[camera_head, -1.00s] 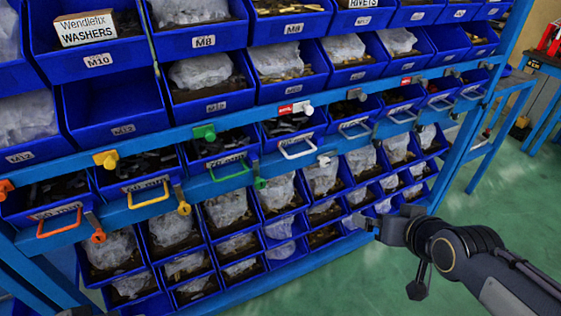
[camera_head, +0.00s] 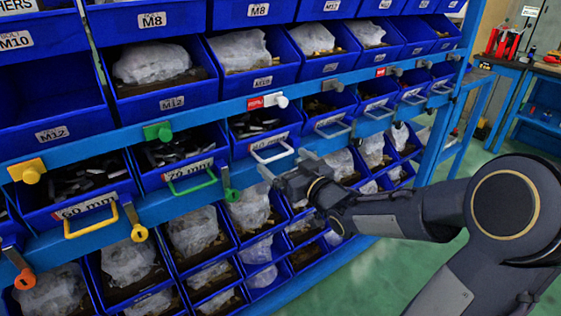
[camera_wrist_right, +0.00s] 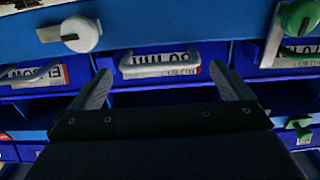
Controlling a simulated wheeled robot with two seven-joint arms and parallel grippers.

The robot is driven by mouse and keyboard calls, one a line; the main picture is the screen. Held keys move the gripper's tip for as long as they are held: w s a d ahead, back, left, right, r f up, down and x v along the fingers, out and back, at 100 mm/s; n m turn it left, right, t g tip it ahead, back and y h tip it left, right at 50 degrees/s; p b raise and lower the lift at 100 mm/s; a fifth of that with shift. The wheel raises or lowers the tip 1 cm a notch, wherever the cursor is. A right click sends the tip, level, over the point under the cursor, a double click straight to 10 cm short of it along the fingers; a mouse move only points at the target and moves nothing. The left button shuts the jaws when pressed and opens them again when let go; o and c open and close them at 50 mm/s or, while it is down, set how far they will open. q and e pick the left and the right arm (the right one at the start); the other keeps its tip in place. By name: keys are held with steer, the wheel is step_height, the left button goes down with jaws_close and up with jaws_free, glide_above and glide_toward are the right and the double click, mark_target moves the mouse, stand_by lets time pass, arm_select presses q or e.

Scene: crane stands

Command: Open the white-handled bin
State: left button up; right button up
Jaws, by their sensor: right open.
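The white-handled bin (camera_head: 272,128) is a blue bin in the row behind the rail, with a white U-shaped handle (camera_head: 272,153) on its front. It appears shut, level with its neighbours. My right gripper (camera_head: 284,164) is open, just in front of and slightly below the handle. In the right wrist view, which appears upside down, the handle (camera_wrist_right: 160,66) lies between and beyond the two open fingers (camera_wrist_right: 164,88). No contact shows. A white knob (camera_head: 282,101) sits on the rail above; a lower white knob (camera_wrist_right: 80,33) shows in the wrist view. My left gripper is out of view.
The neighbouring bins have a green handle (camera_head: 190,187) on the left and a grey handle (camera_head: 332,128) on the right. A yellow handle (camera_head: 92,222) is farther left. Bins with plastic bags fill the rack above and below. Open green floor (camera_head: 360,280) lies in front.

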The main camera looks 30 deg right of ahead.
steer(key=shift+w, duration=1)
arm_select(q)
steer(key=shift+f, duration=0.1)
arm_select(e)
steer(key=shift+c, duration=0.4)
